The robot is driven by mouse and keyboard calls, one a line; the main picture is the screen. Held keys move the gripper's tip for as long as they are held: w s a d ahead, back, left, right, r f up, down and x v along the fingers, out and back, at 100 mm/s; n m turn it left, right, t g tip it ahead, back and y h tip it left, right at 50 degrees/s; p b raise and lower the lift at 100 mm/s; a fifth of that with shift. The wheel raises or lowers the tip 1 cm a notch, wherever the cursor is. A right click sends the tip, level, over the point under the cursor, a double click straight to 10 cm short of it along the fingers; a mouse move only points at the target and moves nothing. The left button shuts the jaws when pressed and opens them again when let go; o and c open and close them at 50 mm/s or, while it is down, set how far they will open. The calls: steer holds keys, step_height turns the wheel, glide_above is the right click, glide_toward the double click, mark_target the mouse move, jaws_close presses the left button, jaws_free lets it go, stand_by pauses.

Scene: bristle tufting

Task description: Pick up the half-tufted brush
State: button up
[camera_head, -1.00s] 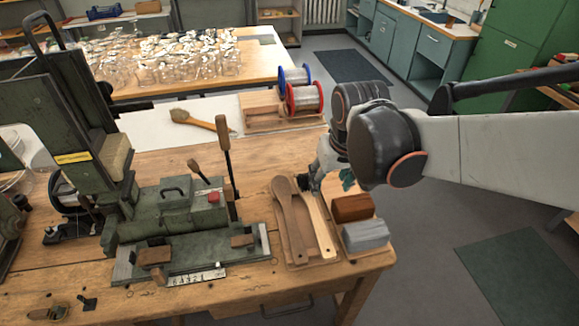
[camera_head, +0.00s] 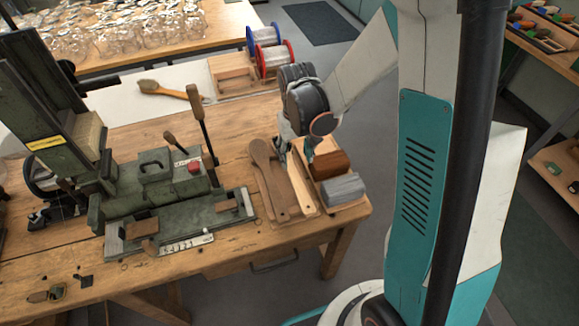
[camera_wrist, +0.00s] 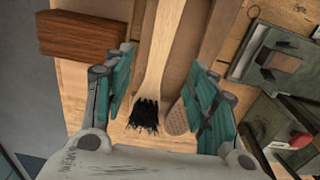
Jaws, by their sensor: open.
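The light wooden brush (camera_wrist: 160,70) with a black bristle tuft at its head lies between my fingers in the wrist view. In the head view its pale handle (camera_head: 300,187) shows, while its head is hidden behind my gripper. My gripper (camera_wrist: 160,82) is open, with one teal finger pad on each side of the brush neck, apart from it. A darker bare brush body (camera_wrist: 178,117) with holes in its head lies just right of it, by the right finger. It also shows in the head view (camera_head: 265,165).
Both lie in a shallow wooden tray with a brown block (camera_head: 330,164) and a grey block (camera_head: 343,188) on its right. A green tufting machine (camera_head: 160,195) stands left. Wire spools (camera_head: 272,60) and another brush (camera_head: 172,90) are behind.

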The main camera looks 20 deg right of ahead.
mark_target(295, 177)
steer(key=f+b, duration=0.1)
steer(key=f, duration=0.3)
steer(key=f+b, duration=0.2)
steer(key=f, duration=0.3)
steer(key=shift+s, duration=0.2)
steer(key=shift+r, duration=0.15)
steer(key=c, duration=1.2)
